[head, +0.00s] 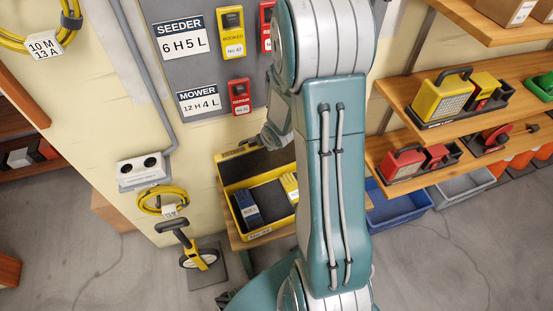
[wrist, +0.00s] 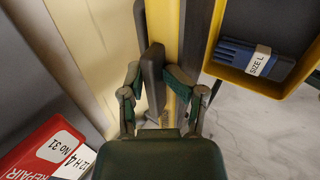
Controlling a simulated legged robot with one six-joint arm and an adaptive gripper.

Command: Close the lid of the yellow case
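The yellow case (head: 262,235) stands open on a wooden shelf in the head view, partly behind my arm. Its yellow-edged lid (head: 236,154) is raised at the back, with a dark inner face. In the wrist view the lid (wrist: 168,28) shows nearly edge-on, with a dark handle (wrist: 152,78) on it. My gripper (wrist: 154,76) has a finger on each side of the handle, seemingly closed on it. In the head view my gripper (head: 270,138) is at the lid's upper edge. A blue bundle labelled SIZE L (head: 247,207) and yellow gloves (head: 289,186) lie in the case.
A grey wall board (head: 180,60) with red and yellow lockout boxes is close behind the lid. A measuring wheel (head: 198,255) stands left of the case. Wooden shelves (head: 395,95) with tool cases and a blue bin (head: 400,208) are at right. Concrete floor is open in front.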

